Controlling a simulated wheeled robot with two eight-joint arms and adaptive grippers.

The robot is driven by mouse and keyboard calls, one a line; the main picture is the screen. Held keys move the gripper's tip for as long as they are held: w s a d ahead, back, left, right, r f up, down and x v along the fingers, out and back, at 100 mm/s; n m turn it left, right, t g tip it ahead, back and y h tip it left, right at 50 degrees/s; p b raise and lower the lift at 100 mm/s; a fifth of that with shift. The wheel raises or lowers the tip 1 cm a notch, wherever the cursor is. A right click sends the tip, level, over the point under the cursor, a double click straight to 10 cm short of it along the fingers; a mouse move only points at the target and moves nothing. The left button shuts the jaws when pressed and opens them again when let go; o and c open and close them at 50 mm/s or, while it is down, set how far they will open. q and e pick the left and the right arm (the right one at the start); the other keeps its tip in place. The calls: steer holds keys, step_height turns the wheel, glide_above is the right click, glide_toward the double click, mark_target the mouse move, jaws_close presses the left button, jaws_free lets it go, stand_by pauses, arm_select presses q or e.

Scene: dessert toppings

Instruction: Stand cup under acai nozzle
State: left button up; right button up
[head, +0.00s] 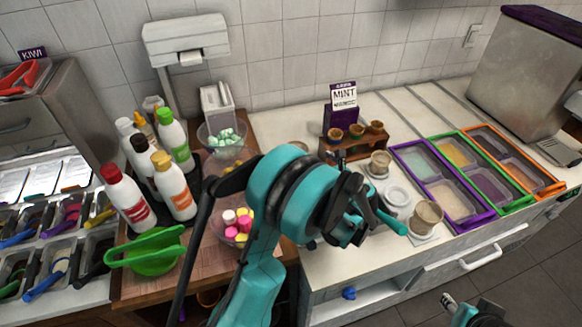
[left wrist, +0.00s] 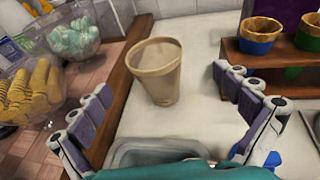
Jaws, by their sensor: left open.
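A beige, tapered empty cup (left wrist: 155,72) stands upright on the pale counter in the left wrist view, just beyond and between the fingers of my left gripper (left wrist: 162,92). The gripper is open, with its fingers spread either side and apart from the cup. In the head view my left arm hides most of this area, and a bit of beige rim (head: 298,146) shows behind it. Two more beige cups (head: 380,163) (head: 427,214) stand further right. A steel machine with a purple top (head: 525,75) is at the far right; no nozzle can be made out. Part of my right gripper (head: 449,301) shows at the bottom edge.
A wooden rack with small pots (head: 350,150) and a MINT sign (head: 344,95) stand behind. Purple (head: 435,185), green and orange topping trays lie to the right. Sauce bottles (head: 172,185), candy bowls (head: 224,140) and a green bowl (head: 150,250) crowd the left.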

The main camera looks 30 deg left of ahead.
arm_select(q)
steer(key=b+x, duration=0.2)
steer(key=x, duration=0.5)
steer(key=shift+s+a+f, duration=0.15)
steer(key=shift+s+a, duration=0.05)
steer(key=shift+a, duration=0.15)
steer(key=c, duration=1.2)
